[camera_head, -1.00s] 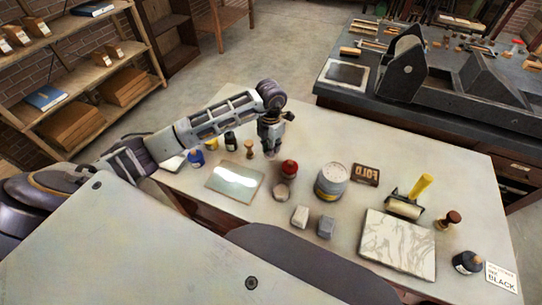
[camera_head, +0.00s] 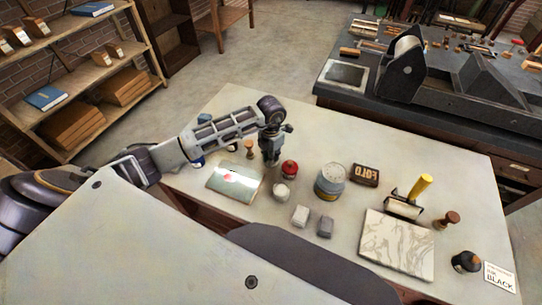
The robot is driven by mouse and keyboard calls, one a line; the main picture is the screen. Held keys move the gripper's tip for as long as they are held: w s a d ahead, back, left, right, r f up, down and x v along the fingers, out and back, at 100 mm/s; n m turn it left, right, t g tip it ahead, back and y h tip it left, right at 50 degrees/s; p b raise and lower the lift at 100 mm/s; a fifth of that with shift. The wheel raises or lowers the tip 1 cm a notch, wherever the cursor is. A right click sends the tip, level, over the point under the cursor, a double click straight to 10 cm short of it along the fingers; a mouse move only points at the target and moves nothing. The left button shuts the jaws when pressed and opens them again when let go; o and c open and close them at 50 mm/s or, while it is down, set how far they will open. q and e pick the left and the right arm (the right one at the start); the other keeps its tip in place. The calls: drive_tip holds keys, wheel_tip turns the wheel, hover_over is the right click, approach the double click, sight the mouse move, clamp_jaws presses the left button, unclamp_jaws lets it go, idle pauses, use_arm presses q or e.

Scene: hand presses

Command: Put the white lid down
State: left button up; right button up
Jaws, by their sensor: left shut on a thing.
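My left gripper (camera_head: 270,163) points down just above the table, behind and left of a small jar with a red top (camera_head: 289,169). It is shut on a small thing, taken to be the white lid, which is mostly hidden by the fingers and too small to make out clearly. A glass plate (camera_head: 235,183) lies to the left of the gripper. My right gripper is not in view.
On the table (camera_head: 330,130) stand a large grey tin (camera_head: 330,182), a FOLD block (camera_head: 365,175), a yellow-handled roller (camera_head: 410,196), a marbled slab (camera_head: 397,243), two small grey blocks and a black bottle (camera_head: 466,261). Bare tabletop lies behind the tin.

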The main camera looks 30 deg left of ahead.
use_arm(q)
drive_tip(key=shift+f, duration=0.15)
drive_tip(key=o, duration=0.8)
drive_tip(key=shift+c, duration=0.2)
wheel_tip(320, 180, up, 12)
drive_tip(key=shift+b, duration=0.4)
idle(1.0)
